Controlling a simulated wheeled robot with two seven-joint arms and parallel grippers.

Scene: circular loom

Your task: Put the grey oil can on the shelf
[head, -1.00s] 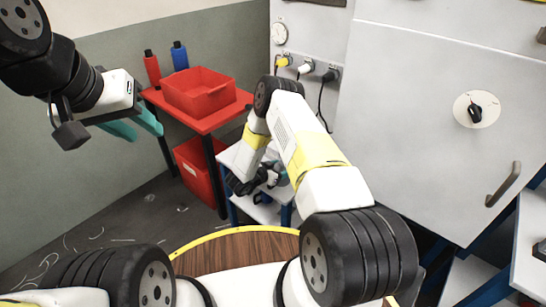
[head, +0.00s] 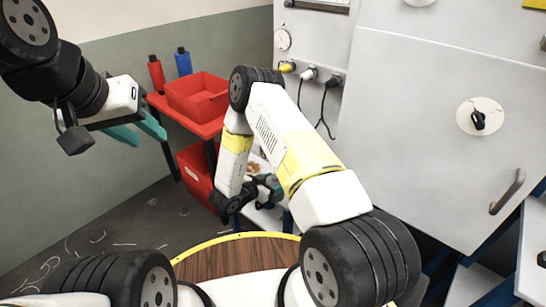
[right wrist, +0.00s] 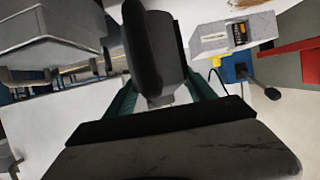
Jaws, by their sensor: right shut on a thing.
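My right gripper (right wrist: 155,102) shows its teal fingers in the right wrist view, shut on a dark grey thing with a black rounded part, seemingly the grey oil can (right wrist: 174,60). Its full outline is hidden. In the head view my right arm covers most of that gripper, which is low beside a white shelf unit with blue legs (head: 262,217). I cannot tell whether the held thing touches a surface. My left gripper (head: 150,137) is open and empty at the upper left, away from the shelf unit.
A red table (head: 206,129) carries a red bin (head: 197,94), with a red bottle (head: 157,74) and a blue bottle (head: 183,62) behind. Another red bin (head: 196,174) is below. A large grey cabinet (head: 430,130) stands at right. A round wooden top (head: 235,258) is in front.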

